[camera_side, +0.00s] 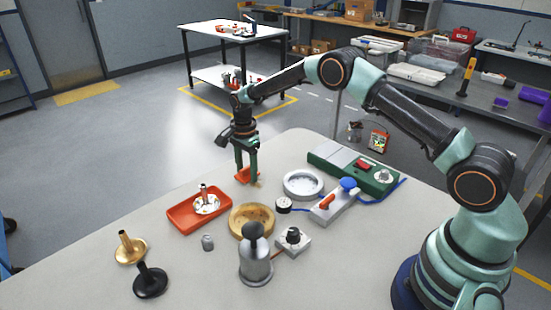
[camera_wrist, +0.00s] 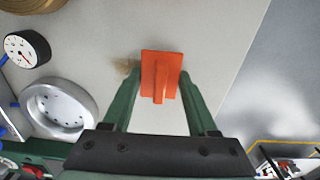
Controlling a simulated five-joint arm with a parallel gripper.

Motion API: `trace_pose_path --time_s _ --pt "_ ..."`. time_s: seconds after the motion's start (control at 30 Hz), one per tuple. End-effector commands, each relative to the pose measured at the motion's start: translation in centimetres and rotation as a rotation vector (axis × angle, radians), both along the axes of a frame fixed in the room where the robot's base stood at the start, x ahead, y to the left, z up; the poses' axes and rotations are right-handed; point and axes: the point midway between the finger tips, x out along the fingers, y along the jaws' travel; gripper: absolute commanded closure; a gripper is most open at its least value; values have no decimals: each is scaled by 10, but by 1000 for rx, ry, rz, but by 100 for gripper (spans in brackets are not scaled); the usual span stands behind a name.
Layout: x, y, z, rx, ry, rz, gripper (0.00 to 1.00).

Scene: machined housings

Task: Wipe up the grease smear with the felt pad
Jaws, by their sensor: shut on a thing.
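The felt pad (camera_side: 243,175) is an orange square with an upright orange grip. My gripper (camera_side: 246,168) is shut on this grip, near the far edge of the table. In the wrist view the pad (camera_wrist: 149,62) lies flat between the fingertips of my gripper (camera_wrist: 160,76). The grease smear (camera_wrist: 124,66) is a small brown patch on the pale table, just left of the pad in that view. It shows as a tan spot (camera_side: 258,184) beside the pad in the side view. I cannot tell whether the pad touches the table.
A silver ring dish (camera_side: 303,184) and a brass ring dish (camera_side: 252,221) stand close to the right and front. A dial gauge (camera_wrist: 25,48) shows in the wrist view. An orange tray (camera_side: 183,216) holds a metal flanged part. The table's far edge (camera_side: 225,170) is close behind.

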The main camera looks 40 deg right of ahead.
Motion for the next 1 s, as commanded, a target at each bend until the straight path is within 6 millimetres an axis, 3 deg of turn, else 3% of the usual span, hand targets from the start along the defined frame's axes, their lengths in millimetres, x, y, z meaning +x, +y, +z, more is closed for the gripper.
trace_pose_path --time_s 0.1,0.47,1.0 --pt "3 0 -1 0 1 0 100" --pt "-20 0 0 0 3 0 100" --pt "-68 0 0 0 4 0 100"
